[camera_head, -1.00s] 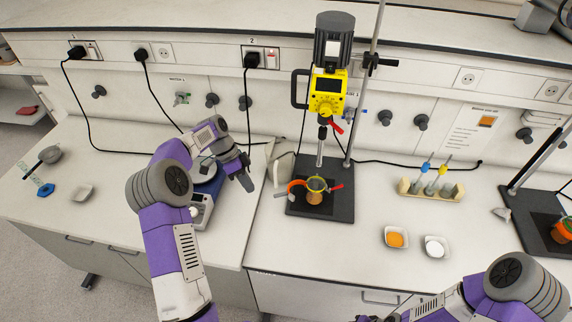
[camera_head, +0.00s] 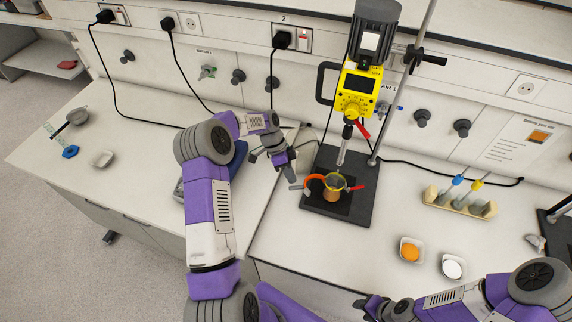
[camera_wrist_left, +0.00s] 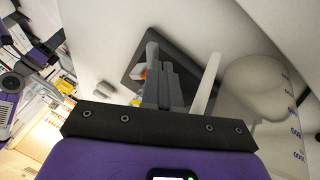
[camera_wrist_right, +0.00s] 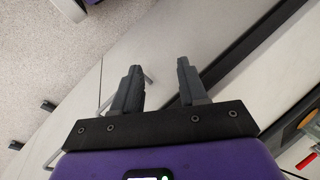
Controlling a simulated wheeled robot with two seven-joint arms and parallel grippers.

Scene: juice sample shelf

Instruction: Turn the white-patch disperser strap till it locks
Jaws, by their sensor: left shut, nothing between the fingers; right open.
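The yellow-headed disperser (camera_head: 357,88) stands on a dark base plate (camera_head: 353,213) with its shaft above a small beaker (camera_head: 332,195). An orange strap (camera_head: 314,182) curves around the beaker's left side, and a red handle (camera_head: 357,188) sticks out to the right. I cannot make out a white patch on it. My left gripper (camera_head: 289,170) is shut and empty, just left of the strap and apart from it. In the left wrist view its closed fingers (camera_wrist_left: 165,82) hide most of the strap. My right gripper (camera_head: 364,304) is open and empty at the bench's front edge.
A blue balance (camera_head: 238,158) sits behind my left forearm. A tube rack (camera_head: 458,203) and two dishes, one with orange powder (camera_head: 411,250) and one with white powder (camera_head: 452,267), stand right of the base. A second stand's base (camera_head: 557,222) shows at the right edge.

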